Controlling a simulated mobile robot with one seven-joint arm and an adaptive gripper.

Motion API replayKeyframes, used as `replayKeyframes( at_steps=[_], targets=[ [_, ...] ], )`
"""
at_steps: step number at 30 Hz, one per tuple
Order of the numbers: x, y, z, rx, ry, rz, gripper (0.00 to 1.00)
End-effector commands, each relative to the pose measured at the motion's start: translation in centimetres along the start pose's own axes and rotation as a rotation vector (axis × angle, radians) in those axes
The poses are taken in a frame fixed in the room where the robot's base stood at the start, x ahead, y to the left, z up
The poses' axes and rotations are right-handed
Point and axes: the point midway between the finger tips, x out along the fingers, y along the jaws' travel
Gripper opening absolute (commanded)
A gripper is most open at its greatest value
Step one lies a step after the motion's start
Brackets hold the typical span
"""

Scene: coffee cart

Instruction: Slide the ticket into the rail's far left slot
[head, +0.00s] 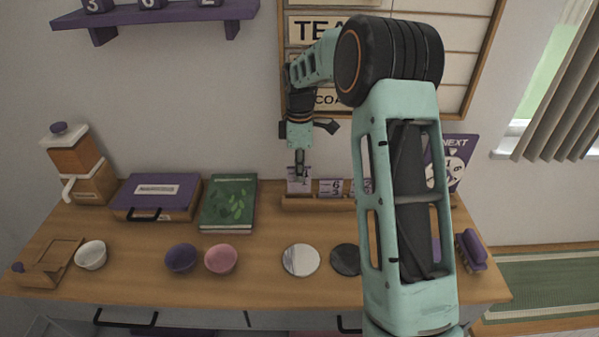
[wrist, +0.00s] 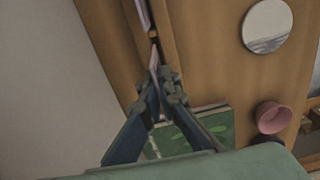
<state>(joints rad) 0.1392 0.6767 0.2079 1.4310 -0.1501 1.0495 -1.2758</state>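The wooden rail (head: 318,204) stands at the back of the counter against the wall, with pale numbered tickets (head: 331,187) upright in its middle and right parts. My gripper (head: 300,178) points down at the rail's left end. It is shut on a pale lilac ticket (head: 292,186), which stands upright at the far left of the rail. The ticket's lower edge meets the rail in the picture; I cannot tell how deep it sits. In the wrist view the fingers (wrist: 164,80) close on the thin ticket, seen nearly edge-on, and partly hide it.
A green book (head: 228,203) and a purple case (head: 156,196) lie left of the rail. A white disc (head: 300,260) and a dark disc (head: 345,259) lie in front. Purple (head: 181,258) and pink (head: 221,259) bowls stand front left. My arm hides the rail's right end.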

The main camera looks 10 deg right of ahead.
Motion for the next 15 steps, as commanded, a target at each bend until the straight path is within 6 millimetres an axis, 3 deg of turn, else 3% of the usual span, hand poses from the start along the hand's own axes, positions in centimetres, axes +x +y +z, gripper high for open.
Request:
replayKeyframes(
  at_steps=[15],
  targets=[
    [0.56,0.03,0.0,0.0,0.0,0.0,0.0]
  ],
)
